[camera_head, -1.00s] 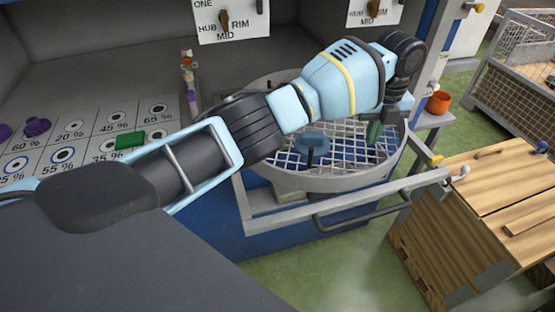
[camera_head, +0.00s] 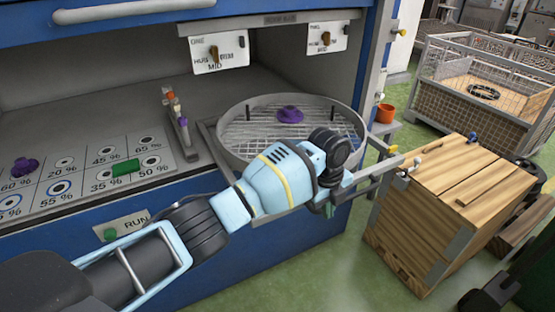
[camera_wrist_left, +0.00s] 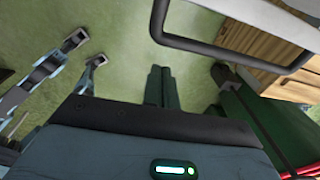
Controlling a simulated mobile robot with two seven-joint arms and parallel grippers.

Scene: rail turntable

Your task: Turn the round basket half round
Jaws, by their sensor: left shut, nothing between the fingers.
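The round basket (camera_head: 228,150) is a shallow grey ring with a wire-mesh floor, set in a frame at the machine's front. A purple knobbed piece (camera_head: 290,114) sits on the mesh towards the back, between two dark upright pegs on the rim. My left gripper (camera_head: 329,209) is at the basket's front right, outside the rim, pointing down. My forearm and wrist hide the basket's near right part. In the left wrist view the dark green fingers (camera_wrist_left: 158,86) are together with nothing between them, above green floor. My right gripper does not show.
A rail (camera_head: 385,165) runs along the front right; its dark handle (camera_wrist_left: 215,45) is close to the fingers in the wrist view. A wooden crate (camera_head: 465,200) stands to the right. An orange pot (camera_head: 385,112) is behind the rail. A percentage board (camera_head: 85,175) is left.

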